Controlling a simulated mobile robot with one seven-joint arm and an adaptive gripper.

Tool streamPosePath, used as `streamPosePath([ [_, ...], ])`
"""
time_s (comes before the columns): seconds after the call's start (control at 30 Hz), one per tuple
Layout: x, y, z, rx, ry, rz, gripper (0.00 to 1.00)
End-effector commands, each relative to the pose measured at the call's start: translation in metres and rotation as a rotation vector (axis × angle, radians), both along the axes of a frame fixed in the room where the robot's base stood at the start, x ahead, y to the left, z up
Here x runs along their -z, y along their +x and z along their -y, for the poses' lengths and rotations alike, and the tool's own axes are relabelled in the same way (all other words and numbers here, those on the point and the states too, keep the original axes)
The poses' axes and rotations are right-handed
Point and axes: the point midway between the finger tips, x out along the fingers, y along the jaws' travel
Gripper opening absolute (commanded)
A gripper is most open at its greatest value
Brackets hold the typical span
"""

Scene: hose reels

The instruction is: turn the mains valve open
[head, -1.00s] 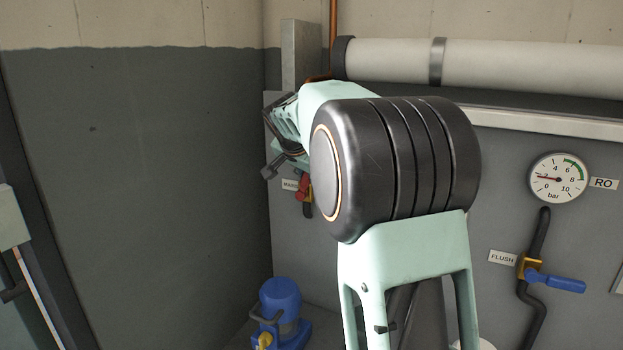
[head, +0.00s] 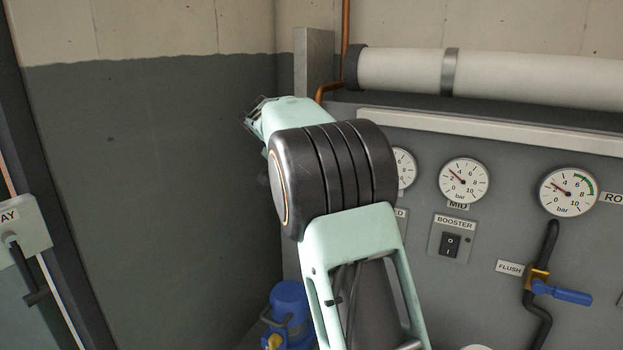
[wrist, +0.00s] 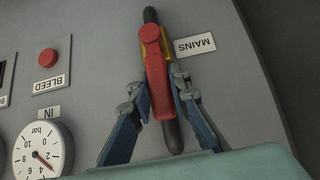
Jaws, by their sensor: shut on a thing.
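The mains valve shows in the wrist view, with a red lever handle (wrist: 156,82) on a yellow body (wrist: 166,42), fitted on a dark vertical pipe. The handle lies roughly along the pipe. A white label reading MAINS (wrist: 194,45) is beside it, upside down in this view. My gripper (wrist: 161,88) has one finger on each side of the red handle and is shut on it.
In the wrist view a red BLEED button (wrist: 48,57) and a gauge (wrist: 42,148) are on the same grey panel. The head view shows a BOOSTER switch (head: 451,245), a blue FLUSH lever (head: 563,293) and a blue pump-like unit (head: 288,305) below my arm.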

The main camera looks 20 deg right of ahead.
Motion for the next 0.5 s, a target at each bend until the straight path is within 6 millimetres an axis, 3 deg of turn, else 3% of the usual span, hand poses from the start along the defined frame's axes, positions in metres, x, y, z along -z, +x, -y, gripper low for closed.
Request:
streamPosePath([
  [0.1, -0.0026, 0.0015, -0.0004, -0.003, -0.001, 0.007, 0.0],
  [0.13, -0.0026, 0.0015, -0.0004, -0.003, -0.001, 0.007, 0.2],
  [0.27, -0.0018, 0.0011, -0.0003, -0.002, 0.0, 0.005, 0.34],
  [0.5, -0.0008, 0.0004, -0.0001, -0.001, 0.0, 0.003, 0.35],
])
